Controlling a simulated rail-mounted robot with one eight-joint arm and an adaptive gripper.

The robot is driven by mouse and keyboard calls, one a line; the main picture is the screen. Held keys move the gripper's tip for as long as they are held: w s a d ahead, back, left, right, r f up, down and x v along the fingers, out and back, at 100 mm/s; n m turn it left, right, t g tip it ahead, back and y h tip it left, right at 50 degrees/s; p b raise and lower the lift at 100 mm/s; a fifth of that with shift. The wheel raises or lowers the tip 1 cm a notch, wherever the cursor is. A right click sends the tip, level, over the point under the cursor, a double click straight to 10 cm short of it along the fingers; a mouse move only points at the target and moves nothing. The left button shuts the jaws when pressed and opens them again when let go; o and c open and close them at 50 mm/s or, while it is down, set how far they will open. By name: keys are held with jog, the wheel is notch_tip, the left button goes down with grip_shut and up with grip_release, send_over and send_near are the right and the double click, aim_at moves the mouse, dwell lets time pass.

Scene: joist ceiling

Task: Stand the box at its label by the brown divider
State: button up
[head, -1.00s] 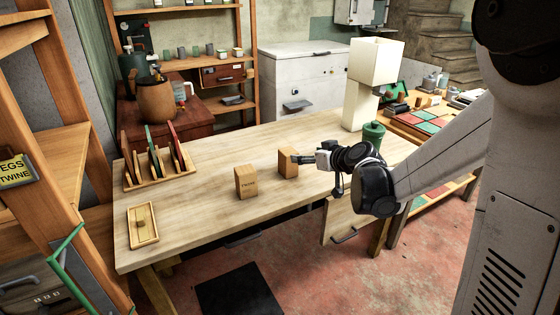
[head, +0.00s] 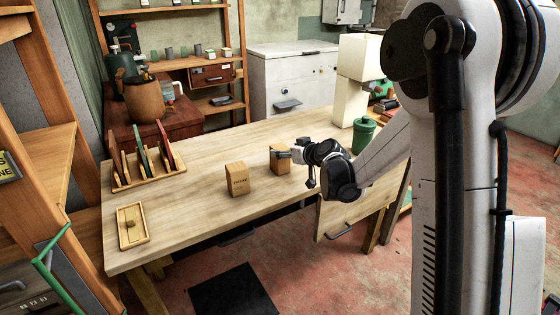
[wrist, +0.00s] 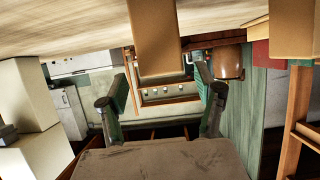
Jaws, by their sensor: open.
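Two brown cardboard boxes stand upright on the wooden table (head: 200,215). The nearer box (head: 238,182) has small dark print that is too small to read surely. The other box (head: 280,166) stands behind it to the right. My gripper (head: 282,153) is level with this farther box's upper part and overlaps it in the head view. In the wrist view my gripper (wrist: 163,88) is open, with a box (wrist: 157,40) in front, between the finger lines; contact is unclear. A rack (head: 150,181) at the table's left holds brown dividers (head: 116,160), a green one (head: 144,158) and a red one (head: 164,148).
A shallow tray (head: 143,238) with a small object lies at the table's front left. A green canister (head: 363,135) and a cream lamp-like block (head: 347,105) stand at the right. The tabletop between rack and boxes is clear.

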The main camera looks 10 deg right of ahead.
aim_at(280, 147)
jog(key=b+x, duration=0.1)
jog(key=x, duration=0.3)
jog(key=shift+w+a+f, duration=0.25)
jog(key=shift+f, duration=0.05)
jog(key=shift+r, duration=0.15)
jog(key=c, duration=1.5)
